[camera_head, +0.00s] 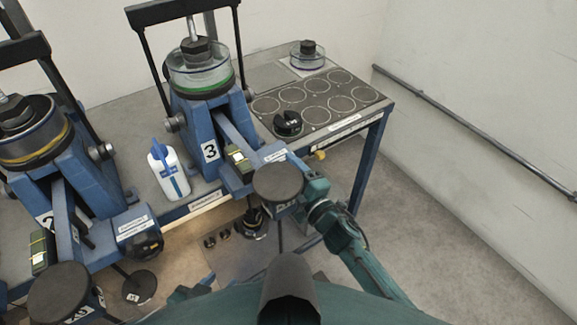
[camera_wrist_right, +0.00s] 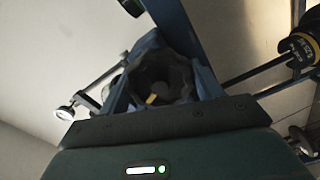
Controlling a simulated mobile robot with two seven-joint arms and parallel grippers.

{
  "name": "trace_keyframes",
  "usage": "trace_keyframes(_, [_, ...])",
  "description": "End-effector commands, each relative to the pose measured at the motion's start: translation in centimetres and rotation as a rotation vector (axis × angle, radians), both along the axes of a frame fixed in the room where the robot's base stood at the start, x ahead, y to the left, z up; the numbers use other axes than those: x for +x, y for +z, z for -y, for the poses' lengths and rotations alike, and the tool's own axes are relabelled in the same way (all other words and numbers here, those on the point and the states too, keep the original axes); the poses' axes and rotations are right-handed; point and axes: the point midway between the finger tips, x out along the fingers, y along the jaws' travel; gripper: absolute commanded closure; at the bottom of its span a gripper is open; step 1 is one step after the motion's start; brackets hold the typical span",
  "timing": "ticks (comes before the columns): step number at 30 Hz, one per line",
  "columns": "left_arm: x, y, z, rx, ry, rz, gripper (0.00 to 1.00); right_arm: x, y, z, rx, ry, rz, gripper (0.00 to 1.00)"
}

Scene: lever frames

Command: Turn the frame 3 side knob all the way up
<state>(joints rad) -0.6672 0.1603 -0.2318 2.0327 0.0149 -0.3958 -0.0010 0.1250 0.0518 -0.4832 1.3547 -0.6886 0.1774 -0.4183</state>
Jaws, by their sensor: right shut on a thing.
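Lever frame 3 (camera_head: 205,115) is blue, with a white "3" label and a clear cup with a green ring on top. Its side knob is hidden in the head view behind my right gripper (camera_head: 303,180) and the round black pad (camera_head: 278,182) of the lever. In the right wrist view a dark, scalloped knob (camera_wrist_right: 160,78) with a yellow mark sits in front of the gripper, against blue metal. My right gripper is shut on this knob. My left gripper (camera_head: 190,292) shows only in part at the bottom edge, and its jaws cannot be made out.
Frame 2 (camera_head: 75,165) stands to the left with its own black side knob (camera_head: 148,243). A white-and-blue bottle (camera_head: 168,172) stands between the frames. A black panel with round spots (camera_head: 345,103) lies on the bench's right end. The floor on the right (camera_head: 450,240) is clear.

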Motion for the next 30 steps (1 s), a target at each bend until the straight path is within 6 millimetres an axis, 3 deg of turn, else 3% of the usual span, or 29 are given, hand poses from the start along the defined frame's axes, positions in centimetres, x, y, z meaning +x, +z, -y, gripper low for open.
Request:
trace_keyframes(1, [0.0, 0.4, -0.2, 0.002, 0.007, -0.006, 0.64, 0.2, 0.6, -0.1, 0.062, -0.001, -0.037, 0.76])
trace_keyframes(2, [0.0, -0.1, -0.3, 0.002, 0.011, -0.008, 0.64, 0.2, 0.3, -0.1, 0.05, -0.001, -0.027, 0.32])
trace_keyframes(7, [0.0, -0.4, -0.3, 0.001, 0.019, -0.012, 0.64, 0.2, 0.2, -0.1, 0.044, 0.0, -0.023, 0.19])
trace_keyframes(16, [0.2, 0.1, -0.1, -0.003, 0.015, -0.005, 0.64, -0.2, 0.2, 0.1, 0.04, 0.0, -0.024, 0.18])
trace_keyframes(30, [0.3, 2.4, 0.0, -0.003, 0.006, 0.005, 0.64, -4.6, 0.2, 3.0, 0.039, 0.0, -0.023, 0.18])
